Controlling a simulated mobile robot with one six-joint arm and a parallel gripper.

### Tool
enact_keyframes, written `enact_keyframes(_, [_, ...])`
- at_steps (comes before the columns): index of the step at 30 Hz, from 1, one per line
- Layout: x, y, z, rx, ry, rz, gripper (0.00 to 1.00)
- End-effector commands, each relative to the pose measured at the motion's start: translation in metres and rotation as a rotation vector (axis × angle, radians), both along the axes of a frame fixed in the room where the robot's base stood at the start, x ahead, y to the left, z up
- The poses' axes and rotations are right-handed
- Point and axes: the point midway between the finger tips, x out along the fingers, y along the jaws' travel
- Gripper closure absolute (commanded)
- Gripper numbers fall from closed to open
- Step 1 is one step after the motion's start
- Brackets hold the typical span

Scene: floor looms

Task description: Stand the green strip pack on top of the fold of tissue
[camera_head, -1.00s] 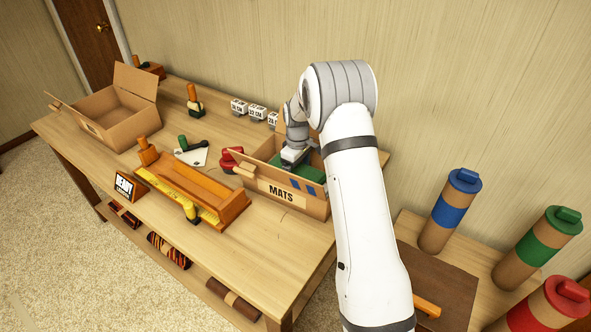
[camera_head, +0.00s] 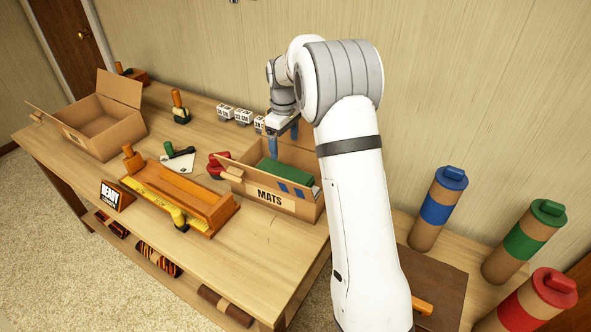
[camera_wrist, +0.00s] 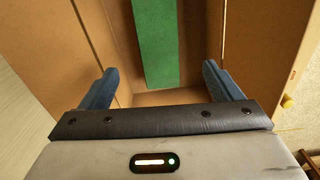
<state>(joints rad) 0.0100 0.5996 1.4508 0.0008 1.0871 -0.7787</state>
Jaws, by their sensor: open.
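A long flat green piece (camera_head: 285,173), which looks like the green strip pack, lies inside the cardboard box marked MATS (camera_head: 242,187). In the wrist view the green strip (camera_wrist: 155,42) lies lengthwise, lower down between my fingers and apart from them. My gripper (camera_head: 283,143) is open and empty above the back of the box, with its blue fingers pointing down; in the wrist view the gripper (camera_wrist: 160,75) is spread wide. I cannot make out a fold of tissue for certain; a white sheet (camera_head: 184,164) lies on the table with a green-and-black tool on it.
An orange wooden tray (camera_head: 200,205) and a red object (camera_head: 216,165) stand left of the box. An empty open carton (camera_head: 100,128) is at the far left. White labelled blocks (camera_head: 225,112) line the back. Capped tubes (camera_head: 437,205) stand right.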

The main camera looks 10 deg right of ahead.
Motion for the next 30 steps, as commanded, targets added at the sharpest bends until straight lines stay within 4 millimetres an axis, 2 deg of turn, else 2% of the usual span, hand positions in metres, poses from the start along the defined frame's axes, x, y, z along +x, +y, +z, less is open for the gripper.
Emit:
enact_keyframes(5, [-0.042, 0.0, 0.039, 0.002, -0.033, -0.096, 0.15])
enact_keyframes(9, [-0.094, 0.0, 0.07, 0.007, -0.066, -0.214, 0.15])
enact_keyframes(15, [-0.176, 0.001, 0.097, 0.022, -0.112, -0.383, 0.15])
enact_keyframes(20, [-0.243, 0.001, 0.103, 0.039, -0.148, -0.517, 0.15])
enact_keyframes(24, [-0.297, 0.001, 0.098, 0.057, -0.176, -0.627, 0.15])
enact_keyframes(27, [-0.327, 0.001, 0.09, 0.069, -0.19, -0.689, 0.15])
enact_keyframes(30, [-0.347, 0.001, 0.084, 0.077, -0.2, -0.733, 0.15])
